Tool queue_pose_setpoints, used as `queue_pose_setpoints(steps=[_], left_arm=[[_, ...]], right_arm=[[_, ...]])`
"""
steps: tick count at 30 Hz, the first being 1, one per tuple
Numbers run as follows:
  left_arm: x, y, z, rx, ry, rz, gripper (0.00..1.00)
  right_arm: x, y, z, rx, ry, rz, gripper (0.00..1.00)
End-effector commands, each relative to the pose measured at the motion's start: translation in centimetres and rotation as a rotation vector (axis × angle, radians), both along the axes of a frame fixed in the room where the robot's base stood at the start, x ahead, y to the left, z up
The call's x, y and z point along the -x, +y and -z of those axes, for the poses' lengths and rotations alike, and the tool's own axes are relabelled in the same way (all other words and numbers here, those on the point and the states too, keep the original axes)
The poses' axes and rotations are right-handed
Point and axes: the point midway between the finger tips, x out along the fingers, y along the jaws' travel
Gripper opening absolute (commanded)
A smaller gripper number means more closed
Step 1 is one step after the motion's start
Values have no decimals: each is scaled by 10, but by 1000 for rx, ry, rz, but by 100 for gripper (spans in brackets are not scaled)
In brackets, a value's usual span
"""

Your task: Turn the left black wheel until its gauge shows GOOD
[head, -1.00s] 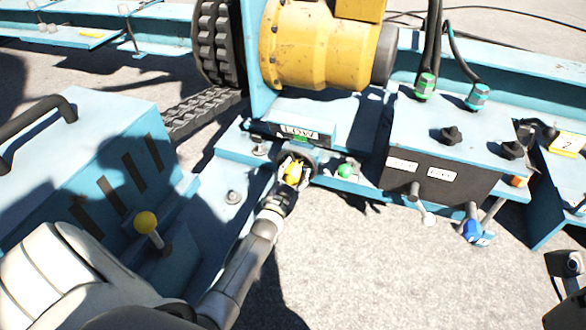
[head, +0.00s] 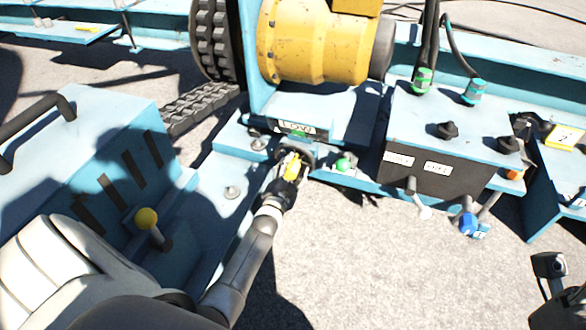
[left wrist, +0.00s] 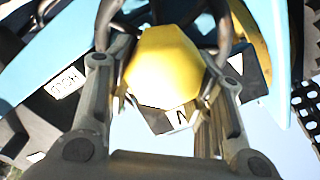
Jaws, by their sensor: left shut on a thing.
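The left black wheel (head: 307,154) with its yellow hub (head: 292,166) sits on the blue frame, below a gauge (head: 296,129) whose white label reads LOW, with a green patch under it. My left gripper (head: 285,183) reaches the wheel from below and is shut on it. In the left wrist view the fingers (left wrist: 160,95) stand on either side of the yellow hub (left wrist: 165,62). The black rim (left wrist: 222,30) shows behind them. The fingers hide part of the wheel. My right gripper (head: 556,275) is partly in view at the lower right, apart from everything; its jaws are unclear.
A green-tipped lever (head: 343,164) is just right of the wheel. A control box (head: 430,170) with black knobs stands further right, with white and blue levers below. The ground at lower middle is clear.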

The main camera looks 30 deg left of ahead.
Motion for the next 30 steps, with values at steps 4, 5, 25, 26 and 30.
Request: queue_pose_setpoints(steps=[4, 5, 25, 26, 30], left_arm=[[0, 5, -4, -4, -7, -7, 58], [0, 5, -4, -4, -7, -7, 62], [39, -8, 1, 1, 1, -3, 66], [45, -9, 1, 1, 1, -3, 66], [73, -15, 0, 0, 0, -4, 66]], right_arm=[[0, 0, 0, 0, 1, 0, 40], [0, 0, 0, 0, 1, 0, 40], [-1, 0, 1, 2, 3, 1, 40], [0, 0, 1, 2, 3, 1, 40], [0, 0, 1, 1, 3, 0, 40]])
